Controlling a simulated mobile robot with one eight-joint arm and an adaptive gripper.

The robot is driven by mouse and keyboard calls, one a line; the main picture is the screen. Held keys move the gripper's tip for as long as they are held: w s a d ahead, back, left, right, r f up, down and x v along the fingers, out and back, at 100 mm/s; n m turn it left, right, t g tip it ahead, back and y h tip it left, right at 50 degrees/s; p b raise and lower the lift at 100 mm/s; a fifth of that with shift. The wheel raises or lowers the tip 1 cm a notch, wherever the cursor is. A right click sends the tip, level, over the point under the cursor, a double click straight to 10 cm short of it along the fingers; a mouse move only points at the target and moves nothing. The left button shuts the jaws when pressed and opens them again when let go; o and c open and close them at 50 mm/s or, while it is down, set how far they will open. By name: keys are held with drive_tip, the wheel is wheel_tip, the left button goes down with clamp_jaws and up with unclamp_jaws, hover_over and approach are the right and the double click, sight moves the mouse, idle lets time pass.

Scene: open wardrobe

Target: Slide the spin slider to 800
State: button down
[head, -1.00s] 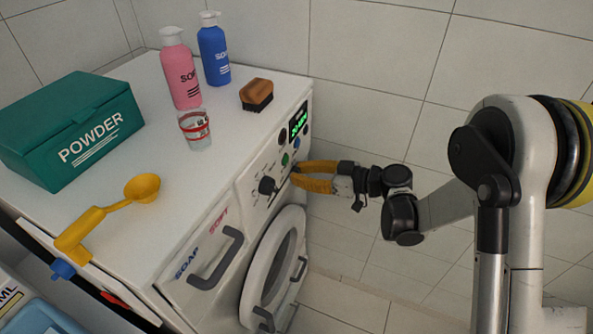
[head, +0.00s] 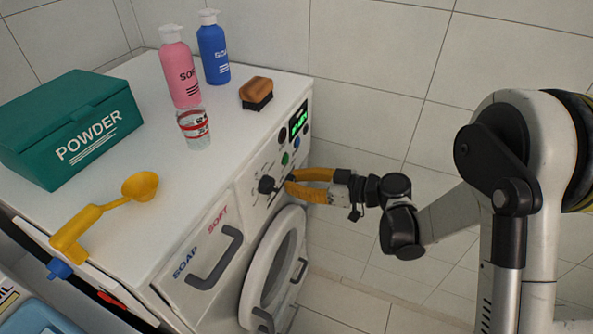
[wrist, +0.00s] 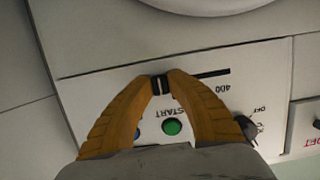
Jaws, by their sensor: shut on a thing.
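The spin slider is a small dark knob (wrist: 161,85) in a dark slot on the washing machine's white front panel. In the wrist view, my gripper (wrist: 160,83) has its two orange fingers closed around the knob. The bare slot (wrist: 205,75) runs to the right of the knob, and an upside-down "400" is printed near that right end. Any "800" mark is hidden by the fingers or not readable. In the head view, my gripper (head: 289,184) is against the panel, and its fingers largely hide the slider.
The green START button (wrist: 172,126) is between my fingers. A black dial (wrist: 247,128) is beside them, and the panel has a green-lit display (head: 299,125). The top of the washing machine (head: 185,215) holds a powder box, bottles, a cup, a brush and a yellow scoop.

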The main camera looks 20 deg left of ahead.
drive_tip(key=shift+s+a, duration=0.15)
drive_tip(key=shift+s, duration=1.05)
idle(0.6)
drive_tip(key=c, duration=1.3)
unclamp_jaws()
drive_tip(key=shift+o, duration=0.2)
drive_tip(key=d, duration=0.7)
drive_tip(key=shift+s, duration=0.3)
